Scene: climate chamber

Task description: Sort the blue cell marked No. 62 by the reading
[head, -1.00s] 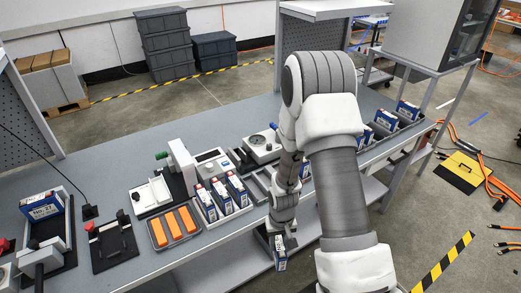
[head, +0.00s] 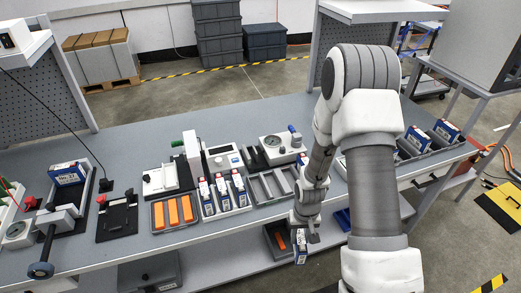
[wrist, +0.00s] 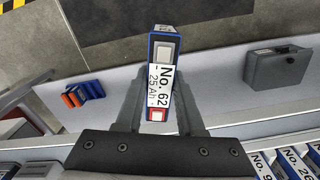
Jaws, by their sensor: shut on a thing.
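The blue cell No. 62 (wrist: 161,80) is clamped between the two fingers of my gripper (wrist: 158,100) in the wrist view. Its white label reads "No. 62" and "25 Ah", with a pale terminal pad at one end and a red-framed one at the other. In the head view my gripper (head: 304,226) holds the cell (head: 300,249) in front of the bench's front edge, below the bench top. A meter with a small display (head: 223,159) stands on the bench; its reading is too small to tell.
A tray (head: 222,213) holds several blue cells. Beside it are a tray of orange blocks (head: 174,212) and a slotted grey tray (head: 268,187). A dial instrument (head: 275,150) stands behind. Another blue cell (head: 67,174) sits in a fixture at left. More cells stand at right (head: 418,138).

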